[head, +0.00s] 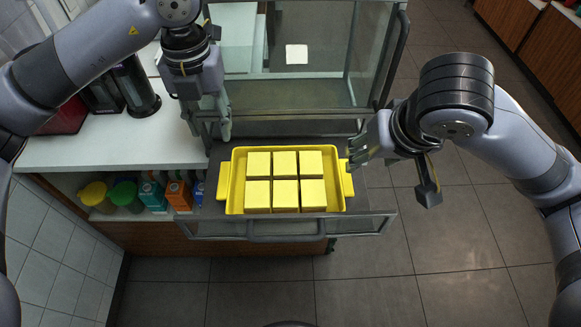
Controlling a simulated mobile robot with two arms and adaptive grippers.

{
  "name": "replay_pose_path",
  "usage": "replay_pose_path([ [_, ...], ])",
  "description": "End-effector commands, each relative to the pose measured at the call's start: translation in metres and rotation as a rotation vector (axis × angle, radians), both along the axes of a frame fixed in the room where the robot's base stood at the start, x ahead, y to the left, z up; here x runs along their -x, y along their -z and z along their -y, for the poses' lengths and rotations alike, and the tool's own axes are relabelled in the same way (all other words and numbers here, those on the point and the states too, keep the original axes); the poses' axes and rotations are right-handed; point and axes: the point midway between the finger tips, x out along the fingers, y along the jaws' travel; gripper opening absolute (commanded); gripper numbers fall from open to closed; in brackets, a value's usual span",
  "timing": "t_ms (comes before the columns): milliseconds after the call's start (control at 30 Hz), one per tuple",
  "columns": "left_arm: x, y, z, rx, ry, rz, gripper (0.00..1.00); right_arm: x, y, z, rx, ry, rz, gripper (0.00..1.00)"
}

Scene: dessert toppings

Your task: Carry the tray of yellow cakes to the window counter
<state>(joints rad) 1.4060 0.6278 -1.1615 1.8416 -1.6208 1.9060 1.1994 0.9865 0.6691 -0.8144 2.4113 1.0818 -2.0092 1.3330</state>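A yellow tray (237,178) with a handle at each end holds several square yellow cakes (285,163) in two rows. It lies on a grey pull-out surface or lowered door at the front of a glass case. My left gripper (210,126) is above and behind the tray's left end, apart from the left handle, with its fingers spread and nothing between them. My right gripper (354,155) is at the tray's right end, its fingertips close to the right handle. I cannot tell whether they touch or grip it. The window counter cannot be made out for certain.
The glass case (300,85) stands behind the tray, with a small white square (297,54) inside. A white counter (110,143) is at left, with dark appliances on it and jars and cartons (178,192) below. Tiled floor (440,245) is clear at front and right.

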Motion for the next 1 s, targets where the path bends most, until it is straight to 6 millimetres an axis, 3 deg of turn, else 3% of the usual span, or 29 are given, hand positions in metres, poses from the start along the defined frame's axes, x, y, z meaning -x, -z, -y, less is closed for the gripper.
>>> replay_pose_path([
  [267,0.000,0.001,0.000,0.000,0.000,-0.001,0.37,0.000,0.001,0.000,0.000,0.000,-0.001,0.49],
  [433,0.000,0.015,0.000,0.000,0.000,-0.003,0.37,-0.005,0.014,-0.001,-0.002,0.001,-0.005,0.49],
  [1000,0.002,0.125,-0.001,0.000,-0.001,-0.004,0.37,-0.046,0.116,-0.009,0.002,0.003,-0.003,0.49],
])
